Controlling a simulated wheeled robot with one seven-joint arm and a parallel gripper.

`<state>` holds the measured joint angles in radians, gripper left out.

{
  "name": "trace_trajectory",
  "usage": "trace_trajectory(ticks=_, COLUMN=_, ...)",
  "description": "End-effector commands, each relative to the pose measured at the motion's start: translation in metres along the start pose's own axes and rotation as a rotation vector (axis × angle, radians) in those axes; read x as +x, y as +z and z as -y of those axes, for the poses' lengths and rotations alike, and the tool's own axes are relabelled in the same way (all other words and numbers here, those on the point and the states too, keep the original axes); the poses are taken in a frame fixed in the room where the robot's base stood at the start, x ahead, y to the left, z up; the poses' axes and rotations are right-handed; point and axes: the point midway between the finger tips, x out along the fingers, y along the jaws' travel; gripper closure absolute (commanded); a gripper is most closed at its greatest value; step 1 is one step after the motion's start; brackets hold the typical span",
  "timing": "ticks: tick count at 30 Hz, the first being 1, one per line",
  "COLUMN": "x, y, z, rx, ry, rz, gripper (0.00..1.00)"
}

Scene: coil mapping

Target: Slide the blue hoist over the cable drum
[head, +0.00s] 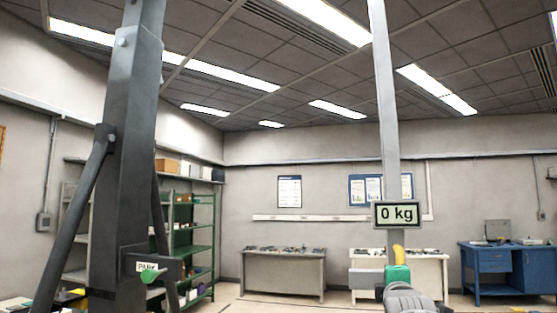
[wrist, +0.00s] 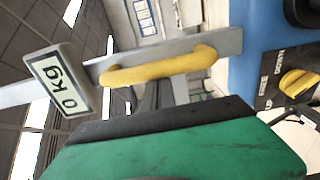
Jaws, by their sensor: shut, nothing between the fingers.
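The blue hoist (wrist: 262,45) shows in part at the right of the wrist view. It has a dark panel with a yellow knob (wrist: 297,82) marked FREE and DOWN. A yellow handle (wrist: 158,67) is fixed to a grey bar beside it; it also shows in the head view (head: 398,252). A display (head: 395,214) reads 0 kg on a pale upright mast (head: 384,100). My green gripper (head: 398,274) is shut and empty, just below the handle in the head view. Contact cannot be told. I cannot make out the cable drum.
A dark post (head: 125,150) with a brace and a PARK sign (head: 147,267) stands at the left. Green shelving (head: 190,240), a grey workbench (head: 283,276) and a blue desk (head: 507,268) stand farther back. Some floor shows between the benches.

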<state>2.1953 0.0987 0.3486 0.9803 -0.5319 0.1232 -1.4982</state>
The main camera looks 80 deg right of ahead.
Motion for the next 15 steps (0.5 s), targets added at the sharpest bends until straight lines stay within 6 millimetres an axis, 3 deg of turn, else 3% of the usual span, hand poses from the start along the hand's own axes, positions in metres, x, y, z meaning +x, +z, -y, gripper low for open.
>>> trace_trajectory(ticks=15, x=0.0, y=0.048, z=-0.001, rx=0.001, ry=-0.002, rz=0.001, gripper=1.0)
